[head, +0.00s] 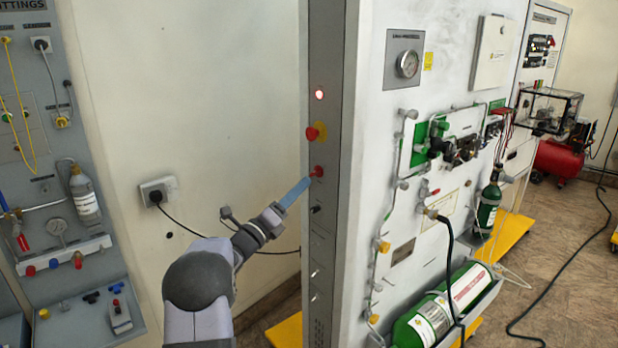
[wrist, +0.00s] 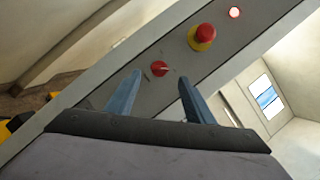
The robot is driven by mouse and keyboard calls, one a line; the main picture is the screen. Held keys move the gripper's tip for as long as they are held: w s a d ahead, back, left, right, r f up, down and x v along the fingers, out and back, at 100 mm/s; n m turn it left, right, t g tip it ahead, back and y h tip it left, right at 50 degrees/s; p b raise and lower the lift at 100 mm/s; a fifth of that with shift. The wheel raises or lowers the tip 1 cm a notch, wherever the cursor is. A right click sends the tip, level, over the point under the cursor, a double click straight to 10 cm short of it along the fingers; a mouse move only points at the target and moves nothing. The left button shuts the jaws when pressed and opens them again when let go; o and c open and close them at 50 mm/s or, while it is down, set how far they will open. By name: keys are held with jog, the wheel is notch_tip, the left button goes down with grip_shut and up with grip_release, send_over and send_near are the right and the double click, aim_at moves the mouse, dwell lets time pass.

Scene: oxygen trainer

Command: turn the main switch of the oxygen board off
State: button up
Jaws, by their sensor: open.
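The oxygen board (head: 420,190) is the tall white panel with a narrow grey side strip. On that strip, a red switch knob (head: 316,171), which looks like the main switch, sits below a red mushroom button on yellow (head: 312,133). A red lamp (head: 319,95) glows above both. My gripper (head: 307,180) reaches to the strip at the knob. In the wrist view the red knob (wrist: 159,69) lies between and just beyond the two open blue fingers (wrist: 160,84). Contact with the knob cannot be told.
Small switches (head: 315,210) sit lower on the strip. A black cable (head: 195,236) runs along the wall behind my arm.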

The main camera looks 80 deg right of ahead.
aim_at(313, 174)
jog(key=p+x, duration=0.2)
jog(key=x, duration=0.2)
jog(key=shift+s+d+r+p, duration=0.15)
jog(key=shift+r+p, duration=0.05)
jog(key=shift+p, duration=0.1)
jog(key=shift+p+x, duration=0.4)
jog(key=shift+x, duration=0.5)
jog(key=shift+f, duration=0.2)
jog(key=c, duration=1)
jog(key=shift+c, duration=0.2)
